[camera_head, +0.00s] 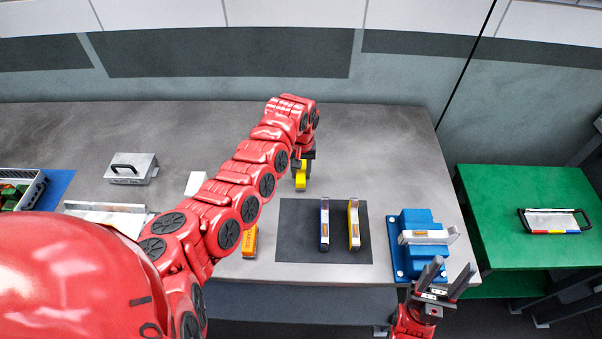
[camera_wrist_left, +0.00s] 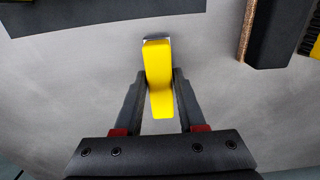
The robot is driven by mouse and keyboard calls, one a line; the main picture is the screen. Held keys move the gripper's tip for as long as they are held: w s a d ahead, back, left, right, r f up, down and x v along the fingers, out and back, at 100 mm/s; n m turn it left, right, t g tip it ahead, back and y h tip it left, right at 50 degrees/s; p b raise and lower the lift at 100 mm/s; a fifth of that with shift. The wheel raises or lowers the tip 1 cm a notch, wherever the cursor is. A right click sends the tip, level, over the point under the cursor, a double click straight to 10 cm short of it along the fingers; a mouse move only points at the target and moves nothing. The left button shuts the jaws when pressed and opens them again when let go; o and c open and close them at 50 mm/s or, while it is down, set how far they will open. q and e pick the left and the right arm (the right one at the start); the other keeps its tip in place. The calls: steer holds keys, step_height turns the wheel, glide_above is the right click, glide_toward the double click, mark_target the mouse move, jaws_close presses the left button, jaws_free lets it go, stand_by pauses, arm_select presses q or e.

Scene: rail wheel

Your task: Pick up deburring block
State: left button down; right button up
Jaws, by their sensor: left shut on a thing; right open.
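A yellow block (camera_head: 300,180) with a metal-coloured end, which looks like the deburring block, is on the grey table behind the dark mat. My left gripper (camera_head: 302,160) is shut on it. In the left wrist view the yellow block (camera_wrist_left: 158,80) sits between the two dark fingers (camera_wrist_left: 160,100), its far end reaching beyond them. I cannot tell whether it touches the table. My right gripper (camera_head: 452,270) is open and empty at the table's front right, in front of the blue fixture.
Two narrow tools, blue (camera_head: 325,225) and yellow (camera_head: 353,225), lie on the dark mat (camera_head: 290,240). The blue fixture (camera_head: 415,222) holds a metal piece. An orange item (camera_head: 250,241) is partly behind my left arm. A green table (camera_head: 520,240) stands at right.

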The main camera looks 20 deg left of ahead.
arm_select(q)
steer(key=shift+r+b, duration=0.6)
steer(key=shift+b, duration=0.05)
steer(key=shift+w+r+b, duration=0.1)
steer(key=shift+r+b, duration=0.55)
steer(key=shift+b, duration=0.05)
steer(key=s, duration=0.1)
steer(key=s+d, duration=0.1)
steer(key=s, duration=0.1)
steer(key=s+r, duration=0.1)
steer(key=s, duration=0.1)
steer(key=shift+s+d, duration=0.15)
steer(key=shift+d, duration=0.15)
steer(key=s+p, duration=0.1)
steer(key=s+d+p, duration=0.1)
steer(key=shift+s+r+p, duration=0.35)
steer(key=s, duration=0.2)
steer(key=s+d+p, duration=0.1)
steer(key=s, duration=0.3)
steer(key=shift+d+r, duration=0.1)
steer(key=shift+d, duration=0.15)
steer(key=shift+s+d, duration=0.15)
steer(key=shift+s, duration=0.7)
